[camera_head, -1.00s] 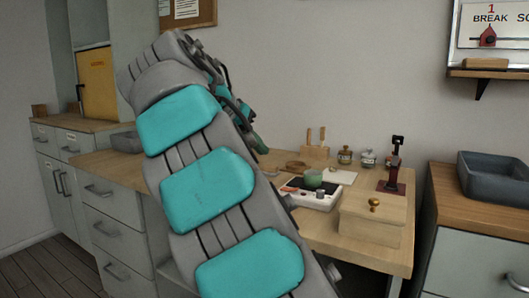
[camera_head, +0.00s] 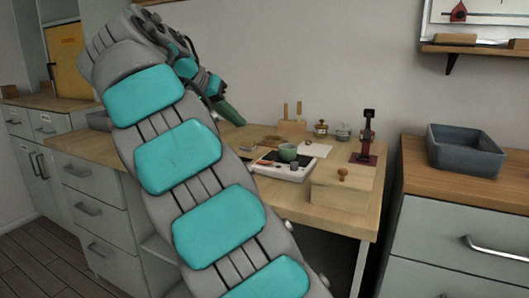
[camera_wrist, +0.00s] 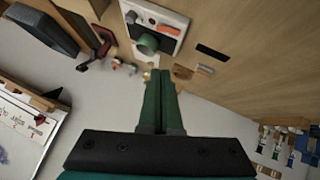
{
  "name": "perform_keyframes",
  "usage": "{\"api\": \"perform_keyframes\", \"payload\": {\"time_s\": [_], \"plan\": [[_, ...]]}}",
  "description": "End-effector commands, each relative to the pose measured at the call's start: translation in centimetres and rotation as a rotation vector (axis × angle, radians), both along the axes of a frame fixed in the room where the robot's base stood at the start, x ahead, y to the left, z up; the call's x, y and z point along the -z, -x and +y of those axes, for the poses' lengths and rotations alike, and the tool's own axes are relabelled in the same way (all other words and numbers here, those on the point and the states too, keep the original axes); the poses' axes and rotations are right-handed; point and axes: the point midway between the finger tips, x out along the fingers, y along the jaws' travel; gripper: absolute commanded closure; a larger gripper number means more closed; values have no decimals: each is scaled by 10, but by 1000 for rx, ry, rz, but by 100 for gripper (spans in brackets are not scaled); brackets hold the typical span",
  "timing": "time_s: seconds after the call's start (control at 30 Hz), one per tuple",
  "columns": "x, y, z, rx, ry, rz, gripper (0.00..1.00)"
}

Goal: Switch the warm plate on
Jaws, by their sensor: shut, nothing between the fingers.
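The warm plate (camera_head: 270,171) is a low white unit with a dark top on the wooden workbench. I cannot tell the switch's position. My gripper (camera_head: 238,120) is to the left of the plate and above the bench, apart from it. In the wrist view its green fingers (camera_wrist: 160,74) are together and empty.
A wooden box with a knob (camera_head: 343,188) stands right of the plate. Behind are small jars (camera_head: 321,129), a dark red stand (camera_head: 366,140) and a wooden tool holder (camera_head: 291,128). A grey bin (camera_head: 466,155) sits on the right cabinet.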

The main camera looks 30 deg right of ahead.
Motion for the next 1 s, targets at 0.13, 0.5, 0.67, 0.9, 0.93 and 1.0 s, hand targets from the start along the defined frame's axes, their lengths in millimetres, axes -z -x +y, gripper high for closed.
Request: {"api": "perform_keyframes", "payload": {"time_s": [0.13,0.5,0.67,0.9,0.93,1.0], "plan": [[0,0,0,1,1,2,100],[12,-3,-10,3,0,2,100],[27,-8,-25,4,0,0,100],[46,-14,-47,5,0,4,100],[49,-15,-50,6,0,5,100],[55,-17,-56,5,0,4,100]]}}
